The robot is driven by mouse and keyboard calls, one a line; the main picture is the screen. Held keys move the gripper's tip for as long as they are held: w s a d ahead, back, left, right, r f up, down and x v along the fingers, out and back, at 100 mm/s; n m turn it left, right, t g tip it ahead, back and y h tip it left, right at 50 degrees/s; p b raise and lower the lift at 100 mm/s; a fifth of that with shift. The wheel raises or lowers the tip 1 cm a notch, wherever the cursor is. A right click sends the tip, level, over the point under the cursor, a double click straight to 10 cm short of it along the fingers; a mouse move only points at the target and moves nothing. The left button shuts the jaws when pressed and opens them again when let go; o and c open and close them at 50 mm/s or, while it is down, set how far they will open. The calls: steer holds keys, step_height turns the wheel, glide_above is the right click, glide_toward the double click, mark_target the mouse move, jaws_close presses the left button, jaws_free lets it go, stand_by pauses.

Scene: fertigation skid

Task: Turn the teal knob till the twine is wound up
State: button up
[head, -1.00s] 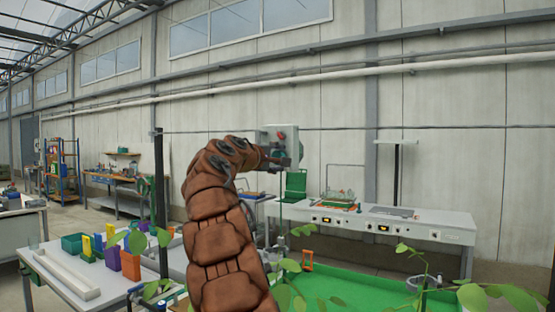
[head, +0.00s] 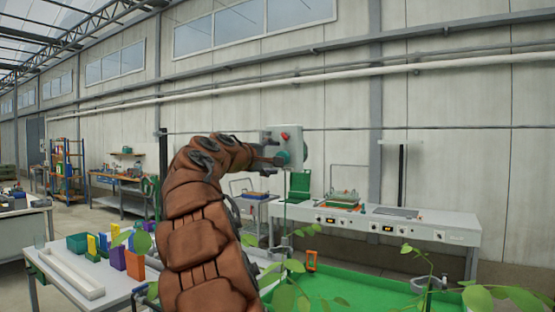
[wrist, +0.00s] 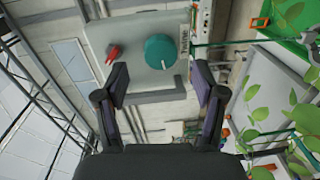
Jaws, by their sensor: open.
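The teal knob (wrist: 160,51) is round with a pale mark near its lower right rim, on the face of a grey box (wrist: 135,28) in the wrist view. In the head view, the knob (head: 283,158) is partly hidden by my gripper (head: 270,152). My gripper (wrist: 161,82) is open and empty. Its two fingers stand apart, below the knob in the wrist view, and the knob lies ahead between their lines. I cannot tell the exact gap. A thin green line, apparently the twine (head: 284,205), hangs straight down from the box.
A red lever (wrist: 112,53) sits on the box beside the knob. A grey ledge (wrist: 150,97) crosses between the fingers in the wrist view. Leafy plants (head: 290,297) and a green tray (head: 375,290) are below. A white table (head: 65,270) with coloured blocks stands left.

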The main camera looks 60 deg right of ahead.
steer(key=a, duration=0.6)
steer(key=shift+a+r, duration=0.25)
steer(key=shift+s+f, duration=0.1)
stand_by(0.3)
steer(key=s+a+f+y, duration=0.35)
steer(key=a+f, duration=0.45)
steer(key=f, duration=0.3)
steer(key=s+a+f+y, duration=0.2)
steer(key=a+f+y, duration=0.2)
steer(key=a+f, duration=0.55)
steer(key=s+a+f+y, duration=0.35)
steer(key=a+f, duration=0.25)
steer(key=f, duration=0.6)
steer(key=s+a+f+g+y, duration=0.1)
steer(key=s+a+f+y, duration=0.2)
steer(key=s+a+f, duration=0.5)
steer(key=s+a+f+g+y, duration=0.1)
steer(key=s+a+f+y, duration=0.2)
steer(key=s+a+f, duration=0.4)
steer(key=s+a, duration=0.1)
steer(key=a, duration=0.5)
steer(key=shift+s+a+f, duration=0.2)
steer(key=shift+s+f, duration=0.1)
steer(key=shift+f, duration=0.1)
